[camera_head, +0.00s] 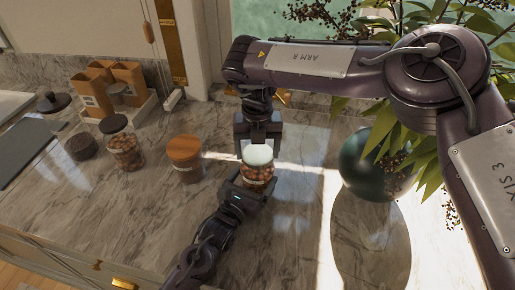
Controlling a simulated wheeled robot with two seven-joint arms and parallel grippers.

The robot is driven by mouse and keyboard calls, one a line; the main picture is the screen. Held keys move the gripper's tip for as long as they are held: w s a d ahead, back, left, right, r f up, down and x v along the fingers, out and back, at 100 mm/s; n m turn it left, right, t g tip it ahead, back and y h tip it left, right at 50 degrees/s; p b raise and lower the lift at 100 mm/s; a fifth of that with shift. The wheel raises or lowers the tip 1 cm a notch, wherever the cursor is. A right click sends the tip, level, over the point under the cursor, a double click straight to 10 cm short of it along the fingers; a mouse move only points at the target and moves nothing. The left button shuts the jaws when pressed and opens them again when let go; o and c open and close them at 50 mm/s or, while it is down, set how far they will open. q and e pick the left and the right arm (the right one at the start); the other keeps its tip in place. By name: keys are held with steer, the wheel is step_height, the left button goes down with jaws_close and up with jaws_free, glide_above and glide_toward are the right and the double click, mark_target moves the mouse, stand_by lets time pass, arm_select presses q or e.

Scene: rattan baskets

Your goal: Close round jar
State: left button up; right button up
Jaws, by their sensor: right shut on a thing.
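A small round glass jar (257,174) with reddish-brown contents stands on the marble counter near the middle of the view. Its pale round lid (258,155) is right at the jar's mouth; I cannot tell whether it is fully seated. My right gripper (258,146) comes from above and is shut on the lid. My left gripper (250,183) comes from below, with its fingers around the jar's sides. I cannot tell whether these fingers press on the glass.
To the left stand a wooden-lidded jar (186,158), a black-lidded jar (122,145), a dark round container (81,146) and a wooden organizer (113,88). A dark green vase (366,167) with leafy branches stands to the right. The counter (140,220) in front is clear.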

steer(key=o, duration=1.1)
steer(key=shift+o, duration=0.2)
step_height(320, 180, up, 12)
arm_select(q)
steer(key=o, duration=1.7)
steer(key=shift+o, duration=0.2)
steer(key=shift+s+a, duration=0.2)
steer(key=shift+s, duration=0.15)
steer(key=b+v, duration=0.1)
steer(key=v, duration=0.5)
steer(key=shift+s+a+b, duration=0.1)
steer(key=shift+s+b, duration=0.1)
steer(key=shift+b, duration=0.2)
steer(key=shift+s+a, duration=0.1)
steer(key=shift+s, duration=0.2)
arm_select(e)
step_height(320, 180, down, 2)
